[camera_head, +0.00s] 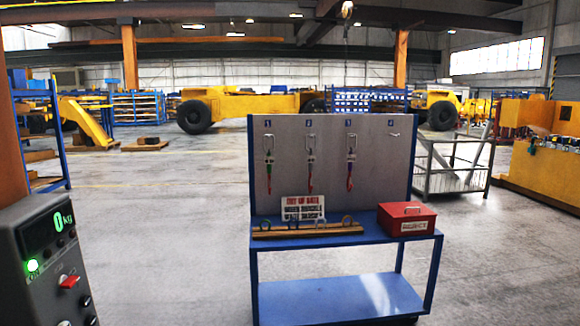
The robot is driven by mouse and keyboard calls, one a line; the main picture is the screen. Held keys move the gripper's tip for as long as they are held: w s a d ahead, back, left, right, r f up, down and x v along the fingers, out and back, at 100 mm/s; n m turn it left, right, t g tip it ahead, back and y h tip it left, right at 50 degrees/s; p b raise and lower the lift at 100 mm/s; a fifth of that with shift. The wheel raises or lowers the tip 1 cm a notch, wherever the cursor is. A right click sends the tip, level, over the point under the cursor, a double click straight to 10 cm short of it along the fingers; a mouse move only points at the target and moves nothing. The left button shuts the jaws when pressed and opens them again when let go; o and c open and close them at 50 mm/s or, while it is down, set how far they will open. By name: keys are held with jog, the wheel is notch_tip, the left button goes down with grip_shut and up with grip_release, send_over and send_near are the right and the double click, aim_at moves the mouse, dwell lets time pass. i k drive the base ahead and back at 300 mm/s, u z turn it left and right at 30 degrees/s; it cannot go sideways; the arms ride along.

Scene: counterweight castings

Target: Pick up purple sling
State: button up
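Three slings hang side by side on the grey upright board (225,0) of the blue stand.

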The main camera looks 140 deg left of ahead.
aim_at(350, 158)
jog(key=u, duration=3.7)
jog(key=i, duration=1.8)
jog(key=z, duration=0.25)
jog(key=i, duration=2.3)
jog(key=u, duration=1.25)
jog(key=i, duration=1.15)
jog(key=u, duration=1.35)
jog(key=i, duration=0.35)
jog(key=u, duration=0.1)
